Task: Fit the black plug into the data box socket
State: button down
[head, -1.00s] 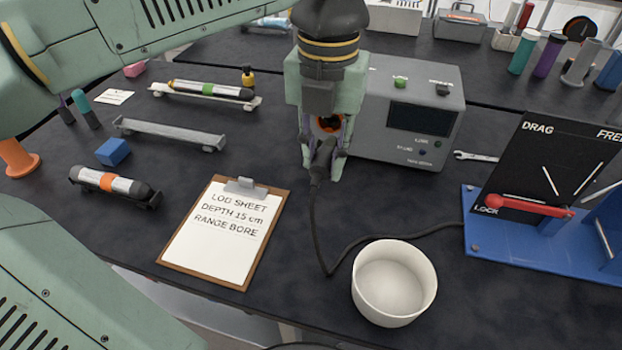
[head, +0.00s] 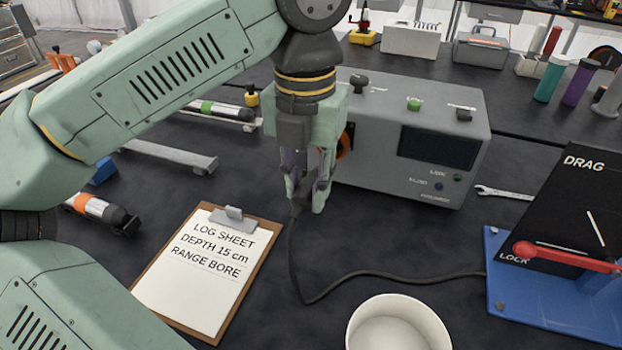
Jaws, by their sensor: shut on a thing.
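My gripper (head: 308,192) points down beside the left end of the data box and is shut on the black plug (head: 298,207). The plug is partly hidden between the fingers, and a black cable hangs from it to the table. The data box (head: 418,135) is grey with a dark screen and small knobs on its top. An orange ring (head: 344,143) shows on the box's left side, partly covered by my gripper; it looks like the socket. The plug is in front of and below this ring, apart from it as far as I can see.
A clipboard log sheet (head: 203,262) lies to the left of the cable (head: 345,284). A white bowl (head: 398,330) stands at the front. A blue-based lever stand (head: 515,292) is at right, and a wrench (head: 503,193) lies beside the box.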

jog(key=shift+f, duration=0.1)
jog(key=shift+w+d, duration=0.3)
jog(key=shift+w, duration=0.65)
jog(key=shift+w+d, duration=0.3)
jog(key=shift+w, duration=0.65)
jog(key=shift+w+d, duration=0.3)
jog(key=shift+w, duration=0.65)
jog(key=shift+w+d+p, duration=0.15)
jog(key=shift+w+d, duration=0.1)
jog(key=shift+w, duration=0.4)
jog(key=shift+w+d+p, duration=0.15)
jog(key=shift+w+d, duration=0.05)
jog(key=shift+w, duration=0.4)
jog(key=c, duration=1.3)
grip_release()
jog(key=shift+r, duration=0.2)
notch_tip(320, 180, up, 12)
jog(key=shift+f, duration=0.1)
